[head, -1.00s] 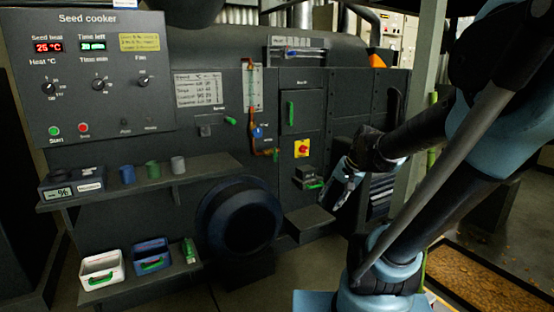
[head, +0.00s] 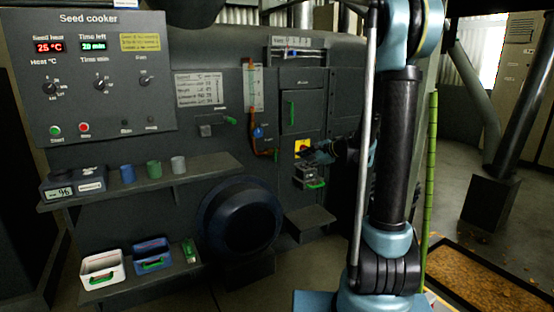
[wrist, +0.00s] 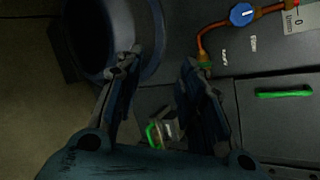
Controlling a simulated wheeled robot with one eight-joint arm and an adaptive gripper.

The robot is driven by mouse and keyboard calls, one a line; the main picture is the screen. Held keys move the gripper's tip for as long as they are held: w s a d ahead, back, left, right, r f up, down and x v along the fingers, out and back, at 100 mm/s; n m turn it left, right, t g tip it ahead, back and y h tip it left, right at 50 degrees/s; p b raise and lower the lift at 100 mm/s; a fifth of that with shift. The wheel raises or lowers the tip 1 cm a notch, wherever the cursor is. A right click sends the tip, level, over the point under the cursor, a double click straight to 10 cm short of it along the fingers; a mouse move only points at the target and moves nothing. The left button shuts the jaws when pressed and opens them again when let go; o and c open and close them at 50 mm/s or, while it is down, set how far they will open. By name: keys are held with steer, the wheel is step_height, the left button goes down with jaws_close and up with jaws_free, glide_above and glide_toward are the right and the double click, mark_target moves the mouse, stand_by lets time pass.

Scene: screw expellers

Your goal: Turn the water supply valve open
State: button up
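The water valve is a round blue knob (head: 258,132) on a copper pipe (head: 252,100) on the dark machine front. In the wrist view the blue knob (wrist: 242,14) shows at the top right with a white mark on it, and the copper pipe (wrist: 203,42) bends down beside the right finger. My gripper (wrist: 160,62) is open, with nothing between its fingers. In the head view my gripper (head: 314,153) is right of and slightly below the knob, close to a yellow-and-red switch, and apart from the knob.
The yellow-and-red switch (head: 301,146) is partly covered by my gripper. A small box with a green handle (head: 312,180) sits below it. A green door handle (head: 291,109) is above. A large dark drum (head: 241,220) sticks out at lower left, beside a shelf (head: 150,185) with small cups.

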steer(key=w+a+f+m+t+y, duration=0.1)
steer(key=w+f+m+t+y, duration=0.3)
steer(key=w, duration=0.6)
steer(key=m, duration=0.7)
glide_toward(275, 154)
steer(key=x, duration=0.8)
steer(key=shift+w+f+t+h, duration=0.3)
steer(key=shift+w+h, duration=0.1)
steer(key=shift+w, duration=0.1)
steer(key=shift+a, duration=0.1)
